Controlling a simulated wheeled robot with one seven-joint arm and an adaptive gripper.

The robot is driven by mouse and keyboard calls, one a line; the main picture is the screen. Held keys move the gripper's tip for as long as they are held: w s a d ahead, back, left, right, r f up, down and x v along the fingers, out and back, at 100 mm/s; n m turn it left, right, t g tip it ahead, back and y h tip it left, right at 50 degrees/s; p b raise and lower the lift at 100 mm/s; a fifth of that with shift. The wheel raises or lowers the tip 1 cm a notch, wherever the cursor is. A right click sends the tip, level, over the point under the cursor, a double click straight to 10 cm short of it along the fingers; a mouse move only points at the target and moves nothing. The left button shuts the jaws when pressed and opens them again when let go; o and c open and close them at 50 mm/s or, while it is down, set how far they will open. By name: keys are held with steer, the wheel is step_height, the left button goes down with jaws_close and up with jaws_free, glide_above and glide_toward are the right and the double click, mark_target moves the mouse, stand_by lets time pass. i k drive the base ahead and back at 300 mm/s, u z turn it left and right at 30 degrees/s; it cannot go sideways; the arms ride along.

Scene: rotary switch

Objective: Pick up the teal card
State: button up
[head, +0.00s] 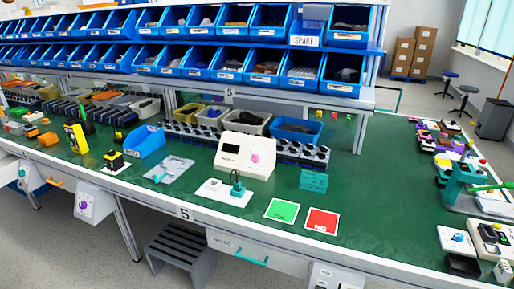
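The teal card (314,180) shows in the head view, on the green bench top (385,200) right of the middle. It is a small rectangle with faint dark print, too small to read. It is in front of a rack of dark-topped parts (302,154) and to the right of a white box with a pink knob (245,156). Nothing covers the card. My gripper and arm do not show in this view.
A green card (282,211) and a red card (322,221) lie nearer the front edge. A teal press-like device (462,183) stands at the right. Above the bench back, a shelf (325,90) holds blue bins. Bare bench lies right of the teal card.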

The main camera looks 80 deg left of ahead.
mark_target(316, 182)
steer(key=u, duration=1.85)
